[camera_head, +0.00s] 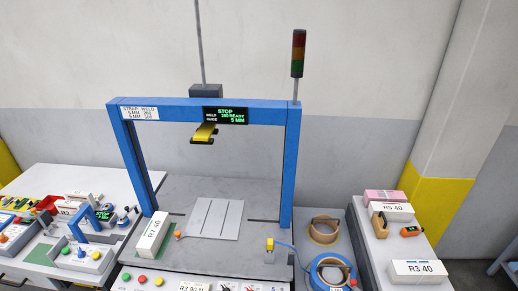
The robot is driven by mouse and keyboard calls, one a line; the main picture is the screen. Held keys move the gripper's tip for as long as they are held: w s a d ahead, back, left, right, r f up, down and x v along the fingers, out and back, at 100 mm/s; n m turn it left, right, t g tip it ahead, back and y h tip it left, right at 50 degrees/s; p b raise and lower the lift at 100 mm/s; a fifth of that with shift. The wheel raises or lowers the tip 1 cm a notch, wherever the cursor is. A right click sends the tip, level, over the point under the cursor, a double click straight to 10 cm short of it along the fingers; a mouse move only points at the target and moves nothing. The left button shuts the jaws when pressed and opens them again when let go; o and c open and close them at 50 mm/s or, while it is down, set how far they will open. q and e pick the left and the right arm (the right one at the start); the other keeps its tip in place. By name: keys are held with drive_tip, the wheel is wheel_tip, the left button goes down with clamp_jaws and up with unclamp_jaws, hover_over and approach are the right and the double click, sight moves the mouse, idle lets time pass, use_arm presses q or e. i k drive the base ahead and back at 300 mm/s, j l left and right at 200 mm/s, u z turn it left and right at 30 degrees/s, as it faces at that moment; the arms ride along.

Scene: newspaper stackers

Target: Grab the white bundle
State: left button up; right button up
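Several white blocks could be the white bundle, and I cannot tell which one is meant. A white block marked R7 40 (153,236) stands on the grey machine bed, left of a flat pale slab with dark lines (216,218). Another white block, R5 40 (392,212), sits on the right-hand table, and a white block R3 40 (418,271) lies nearer on that table. A further white block (68,209) is partly hidden among items on the left table. Neither of my grippers is in view.
A pink block (385,196) is at the right table's back. The left table (100,178) is clear at the back.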

sight(415, 272)
drive_tip(key=z, duration=1.5)
drive_tip(key=i+l+u, duration=0.1)
drive_tip(key=i+l, duration=0.25)
drive_tip(key=l, duration=0.15)
